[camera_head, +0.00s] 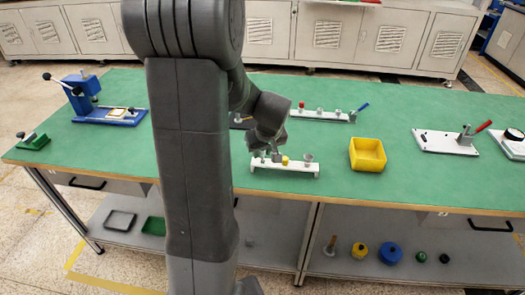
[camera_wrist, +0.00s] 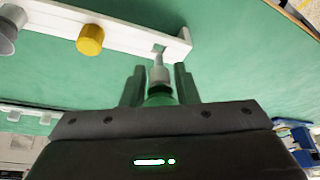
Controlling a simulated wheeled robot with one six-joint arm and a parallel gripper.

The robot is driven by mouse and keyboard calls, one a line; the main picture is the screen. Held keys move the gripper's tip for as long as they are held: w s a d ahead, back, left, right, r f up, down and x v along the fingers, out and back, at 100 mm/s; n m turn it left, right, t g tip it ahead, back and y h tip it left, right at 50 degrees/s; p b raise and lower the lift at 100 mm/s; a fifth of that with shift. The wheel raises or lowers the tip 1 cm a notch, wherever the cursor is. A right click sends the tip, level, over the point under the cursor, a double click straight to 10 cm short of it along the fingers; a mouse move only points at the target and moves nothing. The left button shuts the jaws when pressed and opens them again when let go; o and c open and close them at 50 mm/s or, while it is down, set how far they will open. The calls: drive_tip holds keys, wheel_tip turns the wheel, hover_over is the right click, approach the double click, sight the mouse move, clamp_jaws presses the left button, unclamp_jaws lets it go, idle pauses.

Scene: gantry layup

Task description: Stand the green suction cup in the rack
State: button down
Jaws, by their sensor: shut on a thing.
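The green suction cup (camera_wrist: 160,94) is between the fingers of my gripper (camera_wrist: 159,80), with its grey stem pointing toward the rack in the wrist view. The white rack (camera_wrist: 120,36) has a small square hole near one end, just past the stem's tip. I cannot tell whether the tip touches the hole. A yellow cup (camera_wrist: 90,40) and a grey cup (camera_wrist: 8,30) stand in the rack's other places. In the head view my gripper (camera_head: 266,150) is over the left end of the rack (camera_head: 285,168); the green cup is not clear there.
A yellow bin (camera_head: 367,155) stands right of the rack. A blue press (camera_head: 85,100) is at the left, and a toggle clamp plate (camera_head: 440,142) at the right.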

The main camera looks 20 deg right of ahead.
drive_tip(key=shift+f+b, duration=0.7)
drive_tip(key=shift+f, duration=0.1)
drive_tip(key=c, duration=1)
unclamp_jaws()
drive_tip(key=shift+c, duration=0.2)
drive_tip(key=v, duration=1.3)
drive_tip(key=shift+s+r+p, duration=0.15)
drive_tip(key=shift+r+p, duration=0.25)
